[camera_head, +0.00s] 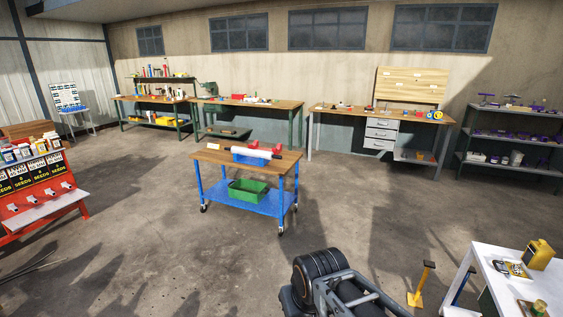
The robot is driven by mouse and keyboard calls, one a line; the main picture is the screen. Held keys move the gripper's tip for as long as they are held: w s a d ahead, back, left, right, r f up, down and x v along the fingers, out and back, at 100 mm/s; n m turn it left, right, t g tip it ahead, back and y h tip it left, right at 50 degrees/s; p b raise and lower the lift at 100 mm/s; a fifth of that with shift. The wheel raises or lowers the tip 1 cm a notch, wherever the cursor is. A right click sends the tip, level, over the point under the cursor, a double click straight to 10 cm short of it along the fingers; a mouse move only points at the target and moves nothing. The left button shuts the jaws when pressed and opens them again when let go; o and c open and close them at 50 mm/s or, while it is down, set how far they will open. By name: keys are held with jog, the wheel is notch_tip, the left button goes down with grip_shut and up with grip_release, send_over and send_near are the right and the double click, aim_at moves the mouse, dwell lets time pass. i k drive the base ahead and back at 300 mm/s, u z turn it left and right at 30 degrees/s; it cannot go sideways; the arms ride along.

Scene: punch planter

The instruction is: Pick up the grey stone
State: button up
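I cannot make out a grey stone anywhere in this view. Many items on the far benches and shelves are too small to tell apart. Dark and grey parts of my arm show at the bottom centre, cut off by the lower edge. I cannot make out the fingertips of my gripper or anything held in it.
A blue wheeled cart (255,201) with a wooden top holds a green crate (247,190) on its lower shelf. Workbenches line the back wall. A red seed stand (42,190) is left, a grey shelf (512,135) right. A white table (500,285) is near right. Open floor surrounds the cart.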

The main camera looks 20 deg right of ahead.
aim_at(516, 269)
jog(key=z, duration=0.75)
jog(key=i, duration=1.1)
jog(key=z, duration=1.8)
jog(key=i, duration=1.2)
jog(key=z, duration=0.3)
